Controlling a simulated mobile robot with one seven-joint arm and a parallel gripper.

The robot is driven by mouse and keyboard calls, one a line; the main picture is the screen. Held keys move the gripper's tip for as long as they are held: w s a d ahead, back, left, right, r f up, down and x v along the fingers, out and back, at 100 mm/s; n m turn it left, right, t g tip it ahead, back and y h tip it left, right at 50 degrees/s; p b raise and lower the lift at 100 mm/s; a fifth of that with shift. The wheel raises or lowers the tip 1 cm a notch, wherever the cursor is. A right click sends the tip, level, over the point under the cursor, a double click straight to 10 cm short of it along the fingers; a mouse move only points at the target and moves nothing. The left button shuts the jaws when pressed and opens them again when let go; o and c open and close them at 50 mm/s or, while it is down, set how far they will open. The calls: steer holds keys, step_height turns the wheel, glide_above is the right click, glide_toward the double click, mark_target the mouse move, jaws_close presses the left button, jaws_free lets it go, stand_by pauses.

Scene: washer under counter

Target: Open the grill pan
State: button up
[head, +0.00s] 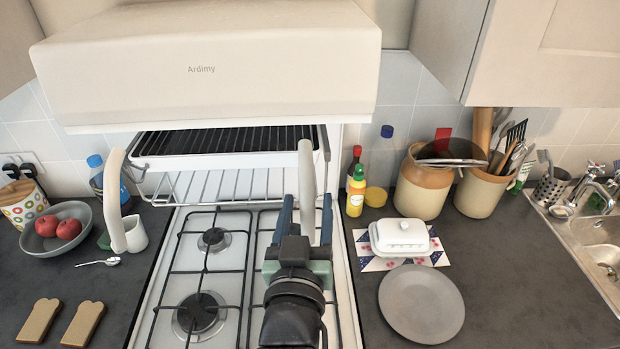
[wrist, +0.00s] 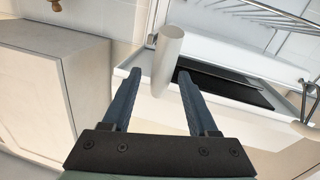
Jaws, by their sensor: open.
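The grill pan (head: 152,162) is a white tray with a black slotted rack (head: 225,138), under the cream hood of the cooker. White bar-like handles jut from its front: a left one (head: 114,200) and a right one (head: 307,172). My gripper (head: 307,212) is open at the right handle, its blue fingers on either side of the handle's near end. My gripper hides part of the handle's near end.
The gas hob (head: 200,270) lies below, with a wire rack (head: 215,187) behind it. Bread, a bowl of apples (head: 62,230) and a jug stand left. A butter dish (head: 400,238), grey plate (head: 421,303), bottles, crocks and sink are right.

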steer(key=shift+w+d+p, duration=0.15)
steer(key=shift+w+p, duration=0.15)
steer(key=shift+w, duration=0.8)
steer(key=shift+w+d+p, duration=0.15)
steer(key=shift+w+p, duration=0.1)
steer(key=shift+w, duration=0.8)
jaws_close()
